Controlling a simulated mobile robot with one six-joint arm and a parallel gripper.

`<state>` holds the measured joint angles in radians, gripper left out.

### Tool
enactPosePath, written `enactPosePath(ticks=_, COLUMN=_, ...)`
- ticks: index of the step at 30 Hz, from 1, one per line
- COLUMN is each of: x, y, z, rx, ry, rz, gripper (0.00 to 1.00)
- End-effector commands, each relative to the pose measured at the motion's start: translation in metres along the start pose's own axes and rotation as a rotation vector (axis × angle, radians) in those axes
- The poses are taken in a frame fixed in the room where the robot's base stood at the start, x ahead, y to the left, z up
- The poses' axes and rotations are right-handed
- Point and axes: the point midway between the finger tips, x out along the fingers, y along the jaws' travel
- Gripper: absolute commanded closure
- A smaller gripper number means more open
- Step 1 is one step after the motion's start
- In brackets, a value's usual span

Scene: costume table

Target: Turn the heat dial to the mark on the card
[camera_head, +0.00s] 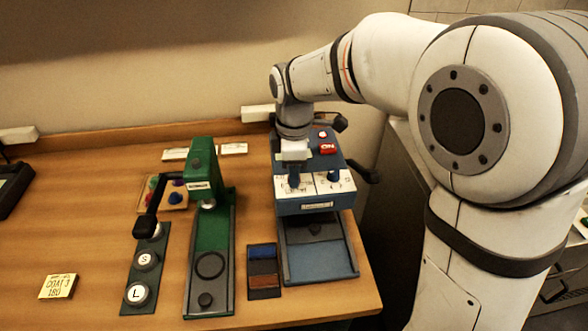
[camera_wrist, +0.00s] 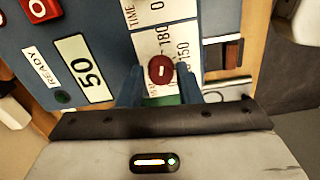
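The blue heat press (camera_head: 316,207) stands at the right of the table with a white dial panel on its front. The red heat dial (camera_wrist: 160,68) shows in the wrist view with a short white line on its face; 180 and 150 are printed close by. My gripper (camera_wrist: 160,84) is open, its blue fingers on either side of the dial with a small gap at each. In the head view my gripper (camera_head: 295,184) hides the dial at the panel's left. The yellowish card (camera_head: 58,287) lies front left, its text seeming to read COAT 3 180.
The red ON switch (camera_head: 328,149) is above. A green press (camera_head: 204,186) stands to the left, beside a strip with S and L buttons (camera_head: 145,261). The wrist view shows a display (camera_wrist: 85,68) reading 50.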

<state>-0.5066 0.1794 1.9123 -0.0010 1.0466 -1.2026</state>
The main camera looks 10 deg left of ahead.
Motion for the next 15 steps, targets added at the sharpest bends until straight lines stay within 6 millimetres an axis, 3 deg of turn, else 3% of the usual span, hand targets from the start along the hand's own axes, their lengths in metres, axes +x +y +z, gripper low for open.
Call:
enactPosePath(ticks=6, x=0.0006, y=-0.0005, z=0.0000, rx=0.001, ry=0.000, rz=-0.002, gripper=0.52)
enactPosePath(ticks=15, x=-0.0050, y=-0.0001, z=-0.0002, rx=0.001, ry=0.001, rz=0.000, gripper=0.52)
